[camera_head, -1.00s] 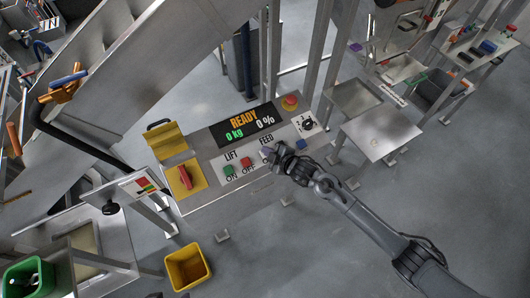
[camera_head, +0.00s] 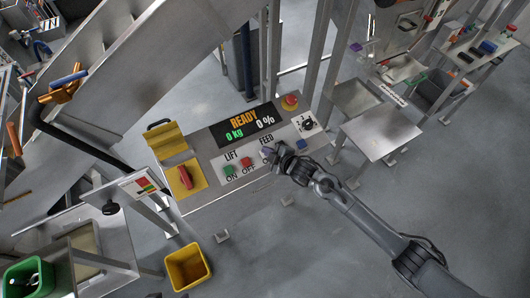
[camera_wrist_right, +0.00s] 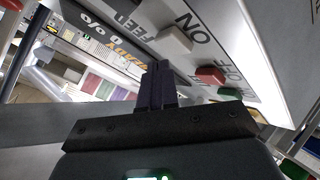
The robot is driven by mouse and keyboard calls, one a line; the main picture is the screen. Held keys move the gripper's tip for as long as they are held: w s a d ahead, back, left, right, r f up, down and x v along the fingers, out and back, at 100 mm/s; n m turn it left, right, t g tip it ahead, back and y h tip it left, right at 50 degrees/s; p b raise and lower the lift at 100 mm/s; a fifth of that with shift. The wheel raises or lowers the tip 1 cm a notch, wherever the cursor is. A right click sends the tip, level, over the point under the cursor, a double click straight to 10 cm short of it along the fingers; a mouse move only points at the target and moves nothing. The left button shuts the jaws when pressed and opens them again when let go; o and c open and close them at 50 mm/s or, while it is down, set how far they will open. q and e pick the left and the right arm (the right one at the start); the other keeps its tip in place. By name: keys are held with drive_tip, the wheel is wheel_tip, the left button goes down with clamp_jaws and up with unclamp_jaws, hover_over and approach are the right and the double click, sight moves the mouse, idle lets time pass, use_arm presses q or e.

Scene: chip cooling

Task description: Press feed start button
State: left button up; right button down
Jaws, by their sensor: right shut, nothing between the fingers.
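The control panel (camera_head: 245,150) has a display reading READY, 0 kg and 0 %, with LIFT and FEED labels below. My right gripper (camera_head: 267,154) is shut and empty over the FEED section; it hides the feed start button in the head view. In the right wrist view, a pale feed button (camera_wrist_right: 174,40) sits beside the words FEED and ON. My shut fingertips (camera_wrist_right: 159,64) are close to that button; I cannot tell if they touch it. My left gripper is not in view.
The green (camera_head: 229,171) and red (camera_head: 247,162) lift buttons are close left of my gripper. A blue button (camera_head: 301,144), a black knob (camera_head: 308,125) and a red emergency stop (camera_head: 290,101) are to the right. A yellow bin (camera_head: 187,267) stands on the floor.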

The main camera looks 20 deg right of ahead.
drive_tip(key=shift+f, duration=0.15)
drive_tip(key=shift+w+f, duration=0.1)
drive_tip(key=shift+f, duration=0.15)
idle(0.7)
drive_tip(key=shift+w+f+b, duration=0.15)
drive_tip(key=shift+f+b, duration=0.4)
drive_tip(key=shift+b, duration=0.1)
drive_tip(key=shift+r, duration=0.2)
idle(0.4)
drive_tip(key=shift+r+p, duration=0.35)
drive_tip(key=shift+p, duration=0.3)
drive_tip(key=shift+s+r+p, duration=0.3)
drive_tip(key=shift+r+p, duration=0.1)
drive_tip(key=shift+p, duration=0.1)
